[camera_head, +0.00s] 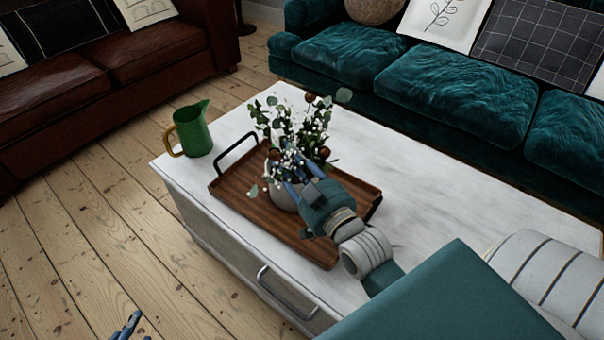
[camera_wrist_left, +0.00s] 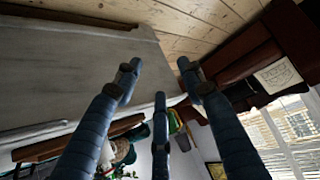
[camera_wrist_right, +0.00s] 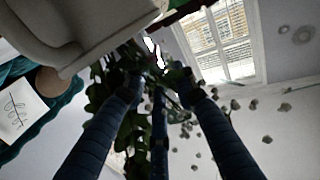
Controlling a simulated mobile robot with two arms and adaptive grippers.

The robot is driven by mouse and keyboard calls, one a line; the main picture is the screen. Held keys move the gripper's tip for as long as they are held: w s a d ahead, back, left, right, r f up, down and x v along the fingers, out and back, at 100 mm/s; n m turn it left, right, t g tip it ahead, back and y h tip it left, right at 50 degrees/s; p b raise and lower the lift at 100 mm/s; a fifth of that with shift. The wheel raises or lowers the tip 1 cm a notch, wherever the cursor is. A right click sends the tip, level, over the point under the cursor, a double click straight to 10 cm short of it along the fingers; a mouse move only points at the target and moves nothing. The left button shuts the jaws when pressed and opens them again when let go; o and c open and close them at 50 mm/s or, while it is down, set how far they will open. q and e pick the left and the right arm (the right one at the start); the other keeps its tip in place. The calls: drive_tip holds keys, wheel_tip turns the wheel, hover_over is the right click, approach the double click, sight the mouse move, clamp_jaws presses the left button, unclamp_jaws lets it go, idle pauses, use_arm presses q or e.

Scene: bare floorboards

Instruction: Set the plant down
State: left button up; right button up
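The plant (camera_head: 296,125) has green leaves, small white flowers and brown round heads. Its pale pot (camera_head: 281,196) is within the brown wooden tray (camera_head: 240,204) and appears to rest on it, upright. My right gripper (camera_head: 284,172) is at the plant's near side, over the pot's rim; its fingers partly hide the pot. In the right wrist view its fingers (camera_wrist_right: 158,88) are spread, with leaves (camera_wrist_right: 130,125) behind and between them. My left gripper (camera_head: 128,328) is low at the bottom edge, away from the plant; the left wrist view shows its fingers (camera_wrist_left: 160,80) spread and empty.
The tray lies on a white coffee table (camera_head: 420,190) with a drawer handle (camera_head: 285,292). A green pitcher (camera_head: 193,132) stands at the table's left corner. A teal sofa (camera_head: 450,100) is behind, a brown leather sofa (camera_head: 110,60) at left. The tabletop right of the tray is clear.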

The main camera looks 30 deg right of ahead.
use_arm(q)
drive_tip(key=s+a+f+g, duration=0.2)
drive_tip(key=s+f, duration=0.1)
drive_tip(key=s, duration=0.2)
drive_tip(key=shift+s+g+y+p, duration=0.3)
drive_tip(key=shift+g+y+p, duration=0.1)
use_arm(e)
drive_tip(key=s, duration=0.8)
drive_tip(key=shift+s, duration=0.4)
use_arm(q)
drive_tip(key=shift+f, duration=0.1)
